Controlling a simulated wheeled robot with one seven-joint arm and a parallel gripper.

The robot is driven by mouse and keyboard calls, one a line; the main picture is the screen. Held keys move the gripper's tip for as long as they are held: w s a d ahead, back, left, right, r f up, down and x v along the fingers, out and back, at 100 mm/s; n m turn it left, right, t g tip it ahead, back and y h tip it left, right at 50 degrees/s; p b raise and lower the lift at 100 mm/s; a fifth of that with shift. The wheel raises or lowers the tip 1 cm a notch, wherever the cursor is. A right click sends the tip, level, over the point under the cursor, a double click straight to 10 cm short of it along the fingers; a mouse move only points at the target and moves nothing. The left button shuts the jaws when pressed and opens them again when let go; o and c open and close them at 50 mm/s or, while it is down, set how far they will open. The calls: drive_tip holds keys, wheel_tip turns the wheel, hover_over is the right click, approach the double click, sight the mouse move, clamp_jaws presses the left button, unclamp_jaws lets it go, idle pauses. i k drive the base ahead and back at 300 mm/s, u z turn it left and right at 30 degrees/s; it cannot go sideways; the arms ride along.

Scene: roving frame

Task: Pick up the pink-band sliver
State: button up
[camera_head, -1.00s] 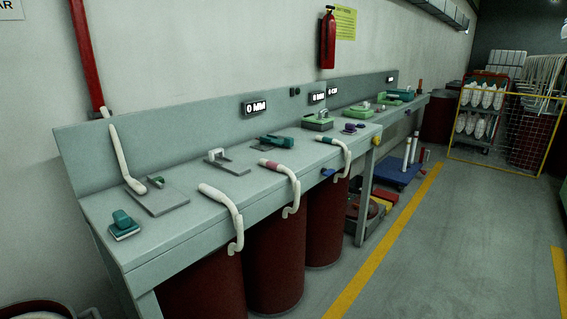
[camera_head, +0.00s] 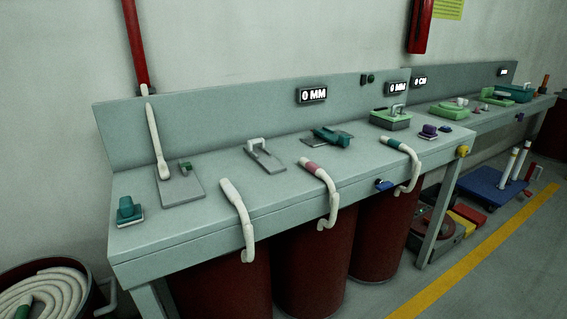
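The pink-band sliver (camera_head: 327,190) is a white, rope-like strand with a pink band near its upper end. It lies on the front part of the grey-green bench (camera_head: 170,240) and droops over the front edge, its lower end curling. It is the middle of three such strands. A plain white sliver (camera_head: 238,208) hangs to its left and a teal-band sliver (camera_head: 411,165) to its right. My gripper is not in view.
Red-brown drums (camera_head: 315,270) stand under the bench. A can of coiled white sliver (camera_head: 45,295) stands at lower left. A blue trolley (camera_head: 497,190) is beyond the bench at right. Floor is clear along the yellow line (camera_head: 480,250).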

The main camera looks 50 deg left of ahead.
sight(314, 169)
drive_tip(key=u, duration=0.55)
drive_tip(key=i, duration=0.95)
drive_tip(key=u, duration=0.85)
drive_tip(key=i, duration=0.45)
drive_tip(key=u, duration=0.15)
